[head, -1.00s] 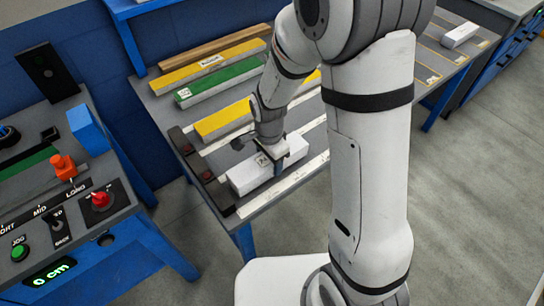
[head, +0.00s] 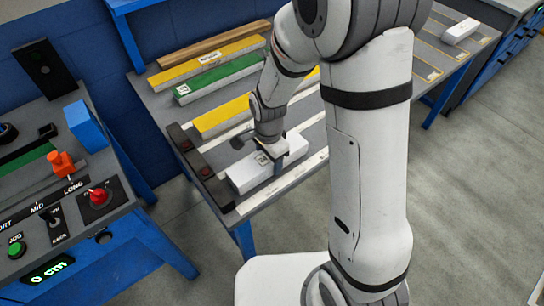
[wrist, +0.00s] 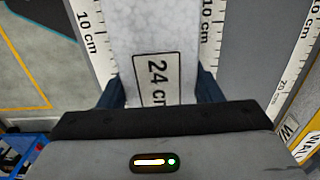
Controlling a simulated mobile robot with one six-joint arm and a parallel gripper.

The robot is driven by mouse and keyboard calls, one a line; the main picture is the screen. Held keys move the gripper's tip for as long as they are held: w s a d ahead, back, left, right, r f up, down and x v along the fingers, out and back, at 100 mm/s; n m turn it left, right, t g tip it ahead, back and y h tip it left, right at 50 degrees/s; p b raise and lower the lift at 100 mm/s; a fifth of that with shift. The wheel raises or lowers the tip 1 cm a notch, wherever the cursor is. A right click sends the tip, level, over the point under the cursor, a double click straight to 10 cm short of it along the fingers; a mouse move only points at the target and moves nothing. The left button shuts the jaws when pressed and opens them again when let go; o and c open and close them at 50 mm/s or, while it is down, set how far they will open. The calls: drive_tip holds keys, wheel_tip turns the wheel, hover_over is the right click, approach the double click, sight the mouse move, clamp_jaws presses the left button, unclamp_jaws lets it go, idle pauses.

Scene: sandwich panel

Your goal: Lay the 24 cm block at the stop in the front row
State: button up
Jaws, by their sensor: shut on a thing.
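The 24 cm block (head: 245,179) is a long white block with a printed label. It lies lengthwise at the front of the grey table, between white measuring strips. The dark stop bar (head: 220,194) is just beyond its left end; I cannot tell whether they touch. My gripper (head: 270,163) is over the block and shut on it. In the wrist view the block (wrist: 150,35) runs between the two dark fingers of my gripper (wrist: 160,92), with its "24 cm" label facing up. My fingers hide part of its sides.
Behind lie a yellow block (head: 222,119), a green block (head: 215,81), another yellow block (head: 200,69) and a brown strip (head: 225,41). A white block (head: 460,31) lies at the far right. A control console (head: 90,225) stands left.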

drive_tip(key=o, duration=1)
drive_tip(key=shift+o, duration=0.2)
